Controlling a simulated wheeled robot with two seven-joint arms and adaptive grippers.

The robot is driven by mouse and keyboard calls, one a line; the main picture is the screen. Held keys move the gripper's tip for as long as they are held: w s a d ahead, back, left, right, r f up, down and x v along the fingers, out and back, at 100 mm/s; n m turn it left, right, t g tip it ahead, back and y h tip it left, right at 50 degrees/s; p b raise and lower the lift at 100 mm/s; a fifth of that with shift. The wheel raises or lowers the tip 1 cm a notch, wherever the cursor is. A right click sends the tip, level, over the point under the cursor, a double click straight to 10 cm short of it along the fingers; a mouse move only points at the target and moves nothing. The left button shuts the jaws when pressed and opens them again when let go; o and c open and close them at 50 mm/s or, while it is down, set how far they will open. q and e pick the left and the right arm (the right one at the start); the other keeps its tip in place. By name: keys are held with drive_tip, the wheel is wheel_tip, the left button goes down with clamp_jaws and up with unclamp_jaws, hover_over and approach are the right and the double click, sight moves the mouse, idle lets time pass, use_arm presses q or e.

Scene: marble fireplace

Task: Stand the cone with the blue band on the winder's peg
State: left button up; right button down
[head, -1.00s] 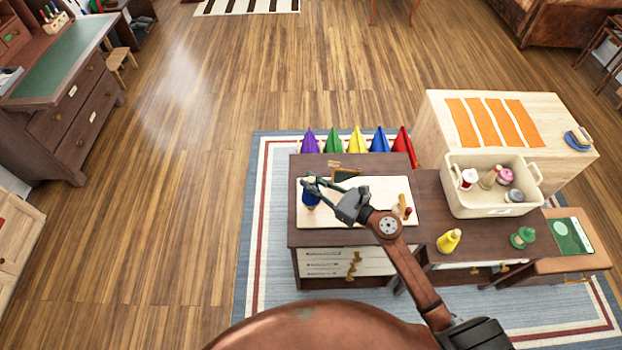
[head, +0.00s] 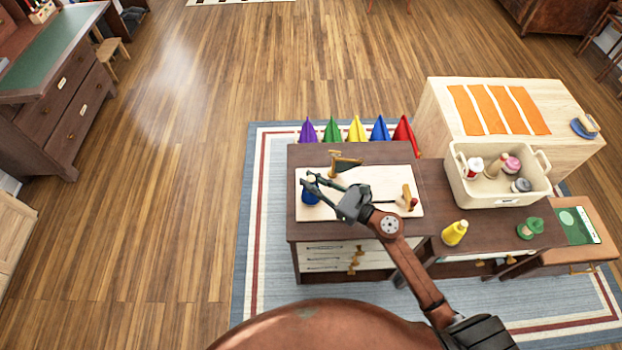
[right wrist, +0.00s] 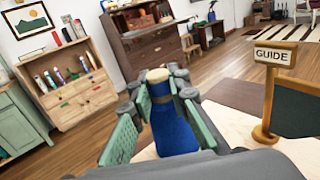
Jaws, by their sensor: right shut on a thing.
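My right gripper (head: 312,184) is shut on a blue cone (head: 310,195) over the left part of a pale board (head: 372,212) on the dark cabinet. In the right wrist view the blue cone (right wrist: 172,128) stands between the green-padded fingers, its cream tip pointing away; a tan ring shows near the tip. I cannot tell whether the cone touches the board. A wooden post with a GUIDE sign (right wrist: 273,56) stands beside the gripper. I cannot make out the peg. My left gripper is out of view.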

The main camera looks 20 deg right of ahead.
drive_tip(key=c, duration=1.8)
unclamp_jaws()
drive_tip(key=shift+o, duration=0.2)
drive_tip(key=shift+s, duration=0.1)
drive_tip(key=v, duration=1.2)
drive_tip(key=shift+d, duration=0.1)
